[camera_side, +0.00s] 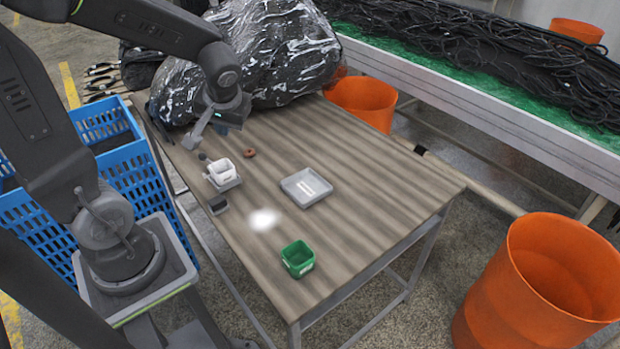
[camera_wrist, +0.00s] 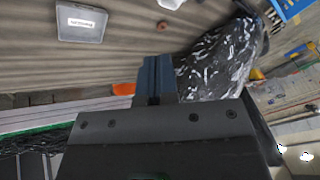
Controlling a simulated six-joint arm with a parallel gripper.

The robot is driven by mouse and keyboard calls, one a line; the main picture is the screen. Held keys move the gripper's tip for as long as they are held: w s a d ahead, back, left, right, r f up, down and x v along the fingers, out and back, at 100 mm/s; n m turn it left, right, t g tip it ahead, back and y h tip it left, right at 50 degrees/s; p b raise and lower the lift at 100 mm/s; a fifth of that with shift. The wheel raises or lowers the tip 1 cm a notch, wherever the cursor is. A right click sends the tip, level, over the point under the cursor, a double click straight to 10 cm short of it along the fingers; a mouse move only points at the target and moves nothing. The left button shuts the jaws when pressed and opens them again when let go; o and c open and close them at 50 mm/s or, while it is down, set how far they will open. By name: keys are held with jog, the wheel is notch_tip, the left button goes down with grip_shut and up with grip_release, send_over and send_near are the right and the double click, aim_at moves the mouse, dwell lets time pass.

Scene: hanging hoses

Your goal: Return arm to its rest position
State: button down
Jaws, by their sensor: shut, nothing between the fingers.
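My gripper (camera_side: 222,126) is above the far left part of the wooden table (camera_side: 370,165), in front of the big black wrapped bundle. In the wrist view my gripper's fingers (camera_wrist: 154,68) are together with nothing between them. In the side view the fingers are small and partly hidden by the wrist.
A white container (camera_side: 222,171), a grey tray (camera_side: 307,187) and a green bin (camera_side: 298,259) stand on the table. A black wrapped bundle (camera_side: 285,50) lies at the back. A blue crate (camera_side: 45,215) is at left; orange bins (camera_side: 545,285) stand right and behind.

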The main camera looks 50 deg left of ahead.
jog(key=s+d+r+m+t+h, duration=0.2)
jog(key=s+d+r+m, duration=0.1)
jog(key=d, duration=0.5)
jog(key=s+d+r+m+t+h, duration=0.2)
jog(key=s+d+r+m+h, duration=0.1)
jog(key=d, duration=0.4)
notch_tip(320, 180, up, 3)
jog(key=shift+s+d+f+m, duration=0.2)
jog(key=shift+s+d+m, duration=0.25)
jog(key=shift+m, duration=0.55)
jog(key=shift+a, duration=0.1)
dwell(1.1)
